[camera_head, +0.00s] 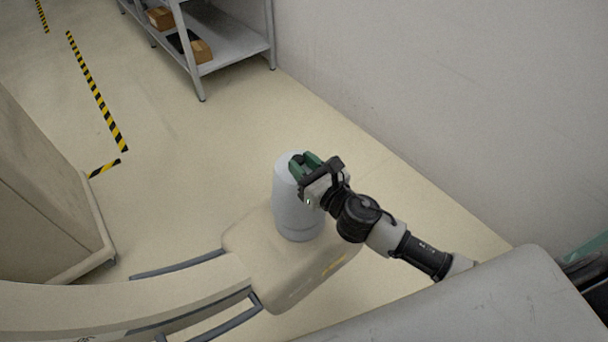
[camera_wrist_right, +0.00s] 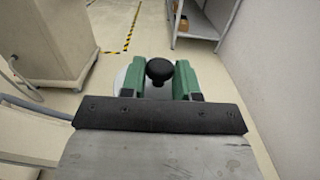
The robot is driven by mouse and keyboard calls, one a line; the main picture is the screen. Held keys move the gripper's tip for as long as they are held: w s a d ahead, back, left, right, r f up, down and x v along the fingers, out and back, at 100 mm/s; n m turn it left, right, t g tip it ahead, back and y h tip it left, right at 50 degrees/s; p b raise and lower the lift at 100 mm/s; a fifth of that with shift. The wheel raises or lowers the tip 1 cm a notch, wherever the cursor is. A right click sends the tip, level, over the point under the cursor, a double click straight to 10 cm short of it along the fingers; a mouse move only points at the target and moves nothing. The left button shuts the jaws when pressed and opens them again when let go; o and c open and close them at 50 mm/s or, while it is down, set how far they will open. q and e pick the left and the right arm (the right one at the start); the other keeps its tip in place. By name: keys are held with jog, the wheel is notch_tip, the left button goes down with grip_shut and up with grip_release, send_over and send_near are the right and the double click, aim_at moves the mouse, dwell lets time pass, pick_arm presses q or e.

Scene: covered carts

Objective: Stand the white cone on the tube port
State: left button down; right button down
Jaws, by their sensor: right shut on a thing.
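The white cone (camera_head: 298,212) is a pale, slightly tapered, cylinder-like body, upright at the beige rounded housing (camera_head: 245,240) at the end of the curved arm. Its lower edge overlaps the housing's top; I cannot tell whether it rests there or hangs just above. The tube port itself is hidden behind the cone. My right gripper (camera_head: 306,166) is at the cone's top, its green fingers shut on the black knob (camera_wrist_right: 159,70), which shows between them in the right wrist view. Part of the cone's pale top (camera_wrist_right: 134,78) shows behind the fingers there. My left gripper is not in view.
The beige curved arm (camera_head: 190,290) with grey rails (camera_head: 180,265) runs to the lower left. A covered beige cart (camera_head: 45,200) stands at left. A metal shelf (camera_head: 235,45) with boxes is at the back. A wall (camera_head: 450,90) closes the right side. Floor between is clear.

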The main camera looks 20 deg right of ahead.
notch_tip(320, 180, down, 3)
jog(key=shift+f+b, duration=0.15)
jog(key=shift+b, duration=0.4)
jog(key=shift+f, duration=0.1)
jog(key=c, duration=1.3)
grip_release()
jog(key=shift+f, duration=0.1)
jog(key=o, duration=0.5)
